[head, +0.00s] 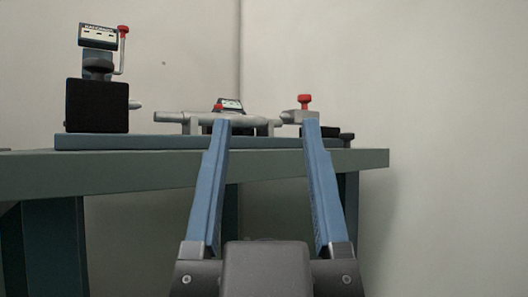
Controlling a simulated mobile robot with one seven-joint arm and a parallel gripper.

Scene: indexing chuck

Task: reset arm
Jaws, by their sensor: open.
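My gripper (262,132) is in the lower middle of the head view. Its two long blue fingers stand wide apart, with nothing between the tips. The fingertips overlap the front edge of the workbench in the picture. The indexing chuck setup stands on the bench: a black block (97,106) at the left with a labelled head (98,37) and a red-knobbed lever (123,50). A grey horizontal bar (185,117) lies in the middle. A grey block with a red knob (304,102) is at the right. The fingers hide parts of the setup.
A blue-grey base plate (110,142) lies on the green-grey workbench (120,177). A small labelled device with a red part (230,104) sits behind the bar. The bench ends at the right, near its leg (349,215). Bare walls (400,60) stand behind, with open space at right.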

